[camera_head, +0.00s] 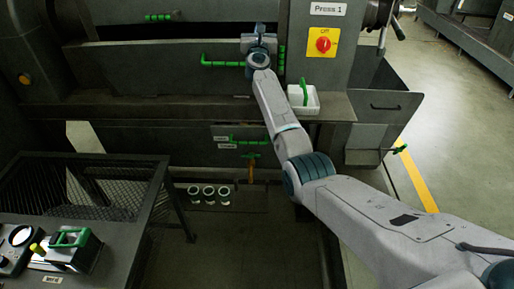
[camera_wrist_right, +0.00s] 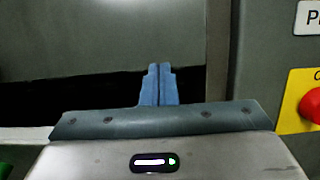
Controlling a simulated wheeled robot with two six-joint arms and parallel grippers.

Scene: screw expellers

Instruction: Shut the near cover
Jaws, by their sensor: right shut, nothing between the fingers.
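A long dark grey cover panel (camera_head: 140,68) lies across the front of the press, with a green handle (camera_head: 222,63) near its right end. A dark gap (camera_head: 170,31) shows above its upper edge. My right gripper (camera_head: 258,32) is just right of this handle, close to the press cabinet. In the right wrist view its blue fingers (camera_wrist_right: 158,85) are together and empty, in front of a dark gap below a grey panel (camera_wrist_right: 110,40). I cannot tell whether they touch anything. My left gripper is out of view.
The cabinet labelled Press 1 has a red knob on a yellow plate (camera_head: 322,43). A white box with a green handle (camera_head: 303,101) is below it. A mesh-sided table (camera_head: 160,185) stands front left, with a green-handled device (camera_head: 70,245). Open floor (camera_head: 470,130) lies right.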

